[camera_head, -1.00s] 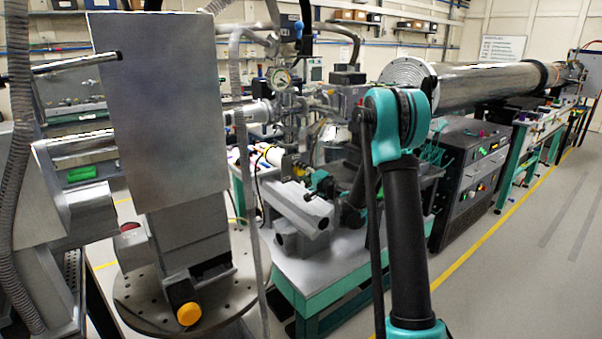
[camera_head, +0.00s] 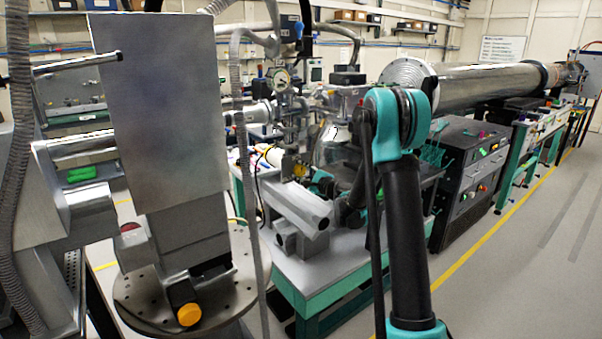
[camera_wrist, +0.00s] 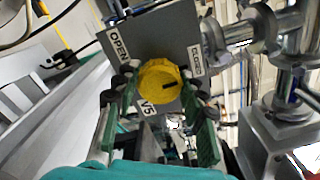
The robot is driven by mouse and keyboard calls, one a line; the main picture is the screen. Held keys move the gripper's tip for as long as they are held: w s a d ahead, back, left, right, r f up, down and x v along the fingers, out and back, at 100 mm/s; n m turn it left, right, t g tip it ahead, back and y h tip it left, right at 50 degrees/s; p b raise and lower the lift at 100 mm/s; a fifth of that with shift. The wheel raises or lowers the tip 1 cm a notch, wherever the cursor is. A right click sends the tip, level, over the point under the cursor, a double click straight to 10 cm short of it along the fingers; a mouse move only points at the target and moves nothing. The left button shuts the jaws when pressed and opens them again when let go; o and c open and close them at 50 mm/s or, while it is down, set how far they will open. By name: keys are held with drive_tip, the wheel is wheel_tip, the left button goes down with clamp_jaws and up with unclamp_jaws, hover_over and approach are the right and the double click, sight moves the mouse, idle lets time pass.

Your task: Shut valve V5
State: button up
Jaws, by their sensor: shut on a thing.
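The V5 valve is a yellow round knob (camera_wrist: 158,80) on a grey panel (camera_wrist: 168,38) in the wrist view. A label OPEN sits at its upper left, CLOSED at its right and V5 below. A dark mark on the knob points right and slightly down, below the CLOSED label. My gripper (camera_wrist: 159,92) has its green-backed fingers on the left and right of the knob and is shut on it. In the head view a small yellow patch (camera_head: 299,170) shows near my gripper; the fingers are not clear there.
Steel pipework (camera_wrist: 290,75) stands close on the right in the wrist view. In the head view a pressure gauge (camera_head: 281,77) and a glass dome (camera_head: 336,147) stand around the valve. A large grey plate (camera_head: 160,110) fills the left. Open floor lies at right.

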drive_tip(key=shift+m, duration=0.4)
drive_tip(key=o, duration=1.1)
drive_tip(key=shift+o, duration=0.2)
drive_tip(key=shift+d, duration=0.1)
drive_tip(key=v, duration=1.2)
